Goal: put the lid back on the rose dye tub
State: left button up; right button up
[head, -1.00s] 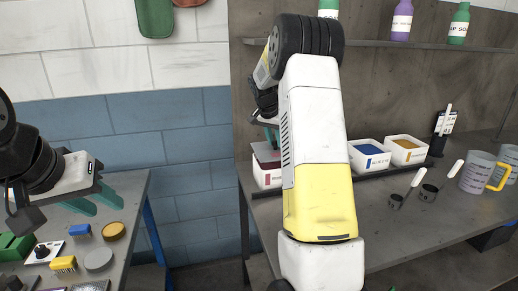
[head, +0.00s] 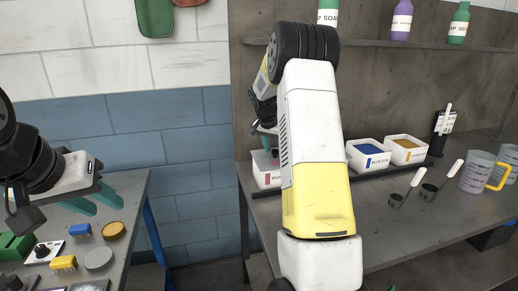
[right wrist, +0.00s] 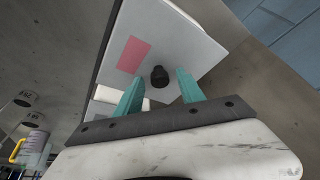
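The white rose dye tub (head: 267,180) stands at the left end of the row on the right-hand bench, partly hidden behind my right arm. A pale grey square lid (right wrist: 185,42) with a pink patch and a black knob (right wrist: 159,76) fills the right wrist view. The lid appears to lie on the rose tub; its exact seating is hidden. My right gripper (right wrist: 158,82) is open, with its teal fingers on either side of the knob and gaps to both. My left gripper (head: 92,203) hangs over the left bench, its teal fingers apart and empty.
Open blue (head: 368,149) and orange (head: 405,143) dye tubs stand right of the rose tub.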

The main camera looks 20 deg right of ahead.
jog(key=v, duration=1.2)
jog(key=s+a+r+n+t+y, duration=0.1)
jog(key=s+a+r, duration=0.15)
jog(key=s, duration=0.25)
jog(key=s+a+r+n+y, duration=0.1)
jog(key=s+a+r+n, duration=0.1)
jog(key=s+r, duration=0.15)
jog(key=s+a+f+n+t+y, duration=0.1)
jog(key=s+a+n, duration=0.2)
jog(key=s, duration=0.9)
jog(key=s+a+f+n+t+y, duration=0.1)
jog(key=s+a+n, duration=0.3)
jog(key=s+a, duration=0.4)
jog(key=s+f+y, duration=0.1)
jog(key=s, duration=0.4)
jog(key=shift+s+a+y, duration=0.15)
jog(key=shift+s+y, duration=0.1)
jog(key=shift+y, duration=0.05)
jog(key=shift+f, duration=0.1)
jog(key=shift+c, duration=0.5)
